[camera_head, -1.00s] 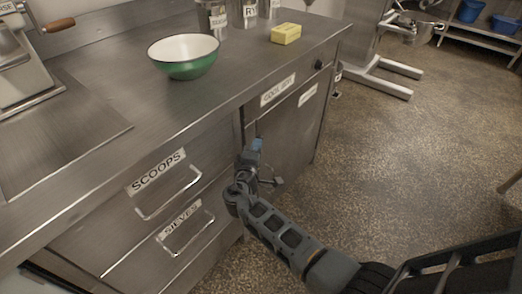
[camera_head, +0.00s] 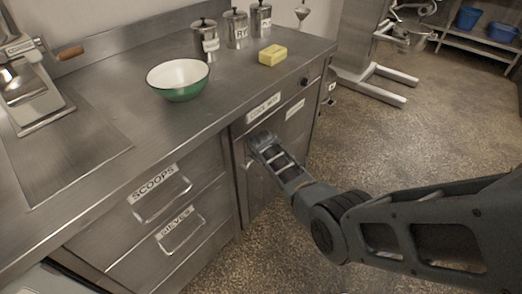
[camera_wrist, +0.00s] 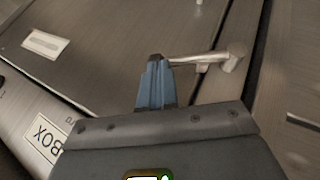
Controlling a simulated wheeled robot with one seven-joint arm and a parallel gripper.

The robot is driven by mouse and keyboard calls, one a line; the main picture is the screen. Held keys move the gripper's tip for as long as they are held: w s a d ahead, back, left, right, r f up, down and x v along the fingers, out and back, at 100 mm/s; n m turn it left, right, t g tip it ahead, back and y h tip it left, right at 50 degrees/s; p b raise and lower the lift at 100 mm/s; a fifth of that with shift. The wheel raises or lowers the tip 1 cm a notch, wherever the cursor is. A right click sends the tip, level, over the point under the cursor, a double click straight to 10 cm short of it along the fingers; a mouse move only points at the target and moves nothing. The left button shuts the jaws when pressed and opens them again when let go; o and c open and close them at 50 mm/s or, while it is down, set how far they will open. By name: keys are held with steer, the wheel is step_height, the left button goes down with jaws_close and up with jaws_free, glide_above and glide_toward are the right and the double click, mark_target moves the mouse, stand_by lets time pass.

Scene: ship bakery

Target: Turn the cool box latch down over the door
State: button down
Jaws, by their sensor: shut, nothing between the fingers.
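The cool box door (camera_head: 288,139) is a steel front under the right part of the counter, and it looks closed. The latch (camera_wrist: 205,60) is a metal lever in the wrist view, with its pivot on the right, beside the door seam, and its free end reaching left. My gripper (camera_wrist: 156,62) has blue fingers, pressed together and empty. Its fingertips are at the latch's free end; I cannot tell whether they touch. In the head view my wrist (camera_head: 264,145) is in front of the door's upper left and hides the fingers.
The cool box label (camera_head: 263,107) is on the strip above the door. Drawers marked scoops (camera_head: 160,195) and sieves (camera_head: 182,232) have protruding handles to the left. A green bowl (camera_head: 178,82) and yellow block (camera_head: 273,55) stand on the counter. The floor (camera_head: 400,150) to the right is open.

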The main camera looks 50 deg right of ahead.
steer(key=shift+d+f+m+y+b, duration=0.2)
steer(key=shift+d+f+y+b, duration=0.5)
steer(key=shift+f+b, duration=0.3)
steer(key=shift+d+f+m+y+b, duration=0.2)
steer(key=shift+d+f+y+b, duration=0.45)
steer(key=shift+f+b, duration=0.35)
steer(key=shift+f, duration=0.1)
